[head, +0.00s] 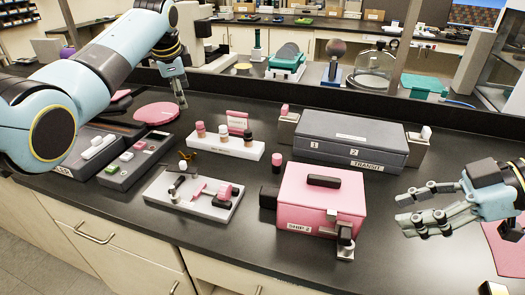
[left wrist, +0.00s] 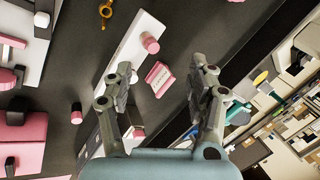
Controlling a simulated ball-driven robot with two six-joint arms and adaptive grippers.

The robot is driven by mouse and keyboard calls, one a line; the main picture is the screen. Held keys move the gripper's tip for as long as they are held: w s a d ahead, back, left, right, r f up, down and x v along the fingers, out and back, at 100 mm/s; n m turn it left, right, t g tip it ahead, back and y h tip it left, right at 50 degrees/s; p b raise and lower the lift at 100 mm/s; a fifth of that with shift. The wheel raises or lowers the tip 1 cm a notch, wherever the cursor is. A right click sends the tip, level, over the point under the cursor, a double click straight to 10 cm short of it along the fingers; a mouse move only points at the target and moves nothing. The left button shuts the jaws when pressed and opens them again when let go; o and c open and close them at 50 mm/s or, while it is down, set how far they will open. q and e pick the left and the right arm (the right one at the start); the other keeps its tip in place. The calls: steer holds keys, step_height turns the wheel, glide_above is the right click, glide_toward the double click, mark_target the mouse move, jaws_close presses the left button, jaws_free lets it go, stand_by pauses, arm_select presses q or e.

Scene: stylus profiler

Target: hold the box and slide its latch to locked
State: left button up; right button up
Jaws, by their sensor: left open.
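The pink box (head: 318,192), labelled SHIP-2, sits on the dark bench with a black handle on its lid. A pale latch piece (head: 332,214) shows at its front upper edge, above a dark-knobbed metal piece (head: 345,243); I cannot tell the latch's position. In the left wrist view part of the box (left wrist: 28,140) shows at the left edge. My right gripper (head: 402,211) is open and empty, right of the box and apart from it. My left gripper (head: 181,98) is far from the box at the back left; its open, empty fingers show in the left wrist view (left wrist: 162,70).
A grey TRANSIT case (head: 350,135) stands behind the box between two holders. A white rack (head: 225,141) with cylinders and a white tray (head: 190,207) lie left. A pink-topped cylinder (head: 276,163) stands close behind the box.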

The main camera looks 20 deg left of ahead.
arm_select(q)
steer(key=s+d+f+m+g+h, duration=0.1)
steer(key=s+d+f+m, duration=0.15)
steer(key=d, duration=0.55)
steer(key=s+d+f+m+g, duration=0.1)
steer(key=s+d+f+g, duration=0.15)
steer(key=d, duration=0.55)
steer(key=m+h, duration=0.1)
steer(key=m, duration=0.2)
glide_above(263, 190)
steer(key=shift+w+a+f+g, duration=0.15)
steer(key=shift+a+f+g, duration=0.05)
steer(key=shift+f, duration=0.3)
steer(key=shift+w+a+f+g, duration=0.15)
steer(key=shift+f, duration=0.3)
steer(key=shift+s+d+f, duration=0.15)
steer(key=shift+s+d, duration=0.1)
steer(key=shift+d, duration=0.05)
steer(key=shift+f, duration=0.35)
step_height(263, 190, down, 10)
steer(key=shift+r, duration=0.1)
jaws_close()
